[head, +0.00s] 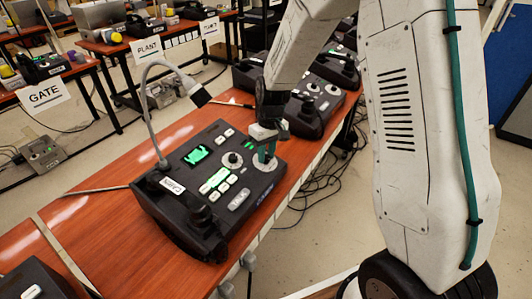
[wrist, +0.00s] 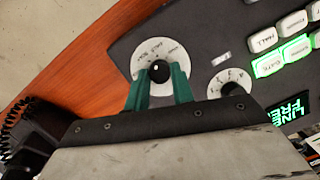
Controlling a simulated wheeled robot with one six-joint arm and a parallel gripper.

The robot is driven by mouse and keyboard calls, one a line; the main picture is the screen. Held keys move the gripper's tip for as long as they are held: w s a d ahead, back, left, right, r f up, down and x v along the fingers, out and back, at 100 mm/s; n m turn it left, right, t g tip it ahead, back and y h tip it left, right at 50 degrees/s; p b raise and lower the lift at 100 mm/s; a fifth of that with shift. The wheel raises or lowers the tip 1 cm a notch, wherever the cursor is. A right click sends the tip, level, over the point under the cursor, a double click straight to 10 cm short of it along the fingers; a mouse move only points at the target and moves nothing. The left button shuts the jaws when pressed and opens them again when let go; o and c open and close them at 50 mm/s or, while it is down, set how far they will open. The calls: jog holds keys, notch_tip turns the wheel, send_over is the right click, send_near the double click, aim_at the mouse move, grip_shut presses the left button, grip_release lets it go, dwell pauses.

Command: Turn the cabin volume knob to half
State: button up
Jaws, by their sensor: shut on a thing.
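The black phone console (head: 165,215) with a small white label that seems to read Cabin lies on the red-brown table. My gripper (head: 264,153) points down at its right-hand dial. In the wrist view, my gripper's green fingers (wrist: 159,78) are shut on a black knob (wrist: 160,70), one on each side. A white dial plate (wrist: 146,54) with small printed words surrounds it; the words are too small to read surely. A white dot shows on the knob's top. A second knob (wrist: 232,89) with its own white dial is beside it, untouched.
A gooseneck microphone (head: 200,97) arches above the console's far left side. Lit green keys (head: 215,180) and a green screen (head: 197,155) are close by. More consoles (head: 310,105) stand farther along the table. A sign reading Gate (head: 45,96) hangs on another table.

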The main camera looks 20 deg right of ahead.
jog(key=shift+m+y, duration=0.4)
jog(key=shift+m, duration=0.8)
jog(key=o, duration=1)
notch_tip(320, 180, up, 8)
jog(key=d, duration=0.1)
jog(key=shift+w+d+f, duration=0.15)
jog(key=shift+w+d, duration=0.05)
